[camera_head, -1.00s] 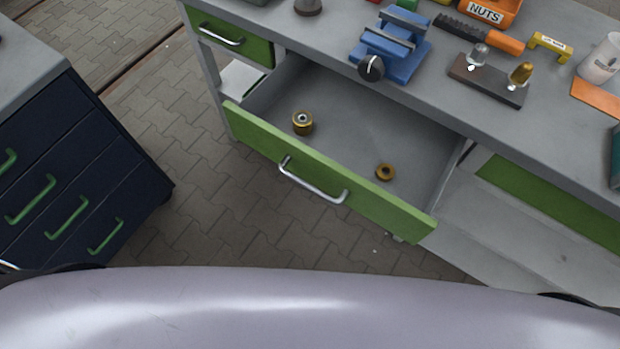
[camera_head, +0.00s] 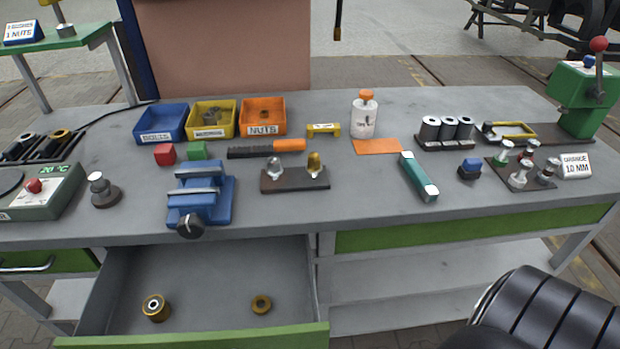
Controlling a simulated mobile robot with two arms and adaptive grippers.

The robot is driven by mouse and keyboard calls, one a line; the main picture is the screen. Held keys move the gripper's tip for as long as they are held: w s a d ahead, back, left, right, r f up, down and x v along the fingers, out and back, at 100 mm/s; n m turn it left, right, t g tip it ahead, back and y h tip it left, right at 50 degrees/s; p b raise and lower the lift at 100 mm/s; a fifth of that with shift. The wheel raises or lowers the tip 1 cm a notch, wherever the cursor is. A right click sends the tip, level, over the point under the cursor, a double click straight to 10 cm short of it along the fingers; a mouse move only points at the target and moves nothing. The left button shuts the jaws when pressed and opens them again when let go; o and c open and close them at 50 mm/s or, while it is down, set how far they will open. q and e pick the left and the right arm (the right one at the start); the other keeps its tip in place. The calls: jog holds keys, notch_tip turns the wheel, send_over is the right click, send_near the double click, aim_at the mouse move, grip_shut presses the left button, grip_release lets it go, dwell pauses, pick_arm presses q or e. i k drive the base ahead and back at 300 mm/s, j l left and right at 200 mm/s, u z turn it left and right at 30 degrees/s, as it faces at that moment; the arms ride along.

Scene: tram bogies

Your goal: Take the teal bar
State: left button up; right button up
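The teal bar (camera_head: 416,173) lies on the grey workbench top (camera_head: 375,205), right of the middle and close to the front edge. It has pale end faces and lies at a slant, its near end towards the lower right. Nothing touches or covers it. Neither of my grippers shows in the head view. A dark, ribbed part of my arm shows at the lower right, without its gripper.
An orange sheet (camera_head: 376,147) lies left of the bar, and a blue-topped block (camera_head: 470,168) stands right of it. A blue vise (camera_head: 201,194) is further left. An open drawer (camera_head: 210,265) below holds two brass parts. Bare bench top surrounds the bar's near end.

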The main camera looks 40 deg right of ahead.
aim_at(428, 191)
jog(key=z, duration=1.85)
jog(key=i+l, duration=0.15)
jog(key=l, duration=0.25)
jog(key=i+l, duration=0.1)
jog(key=l, duration=0.3)
jog(key=i+l, duration=0.15)
jog(key=l, duration=0.25)
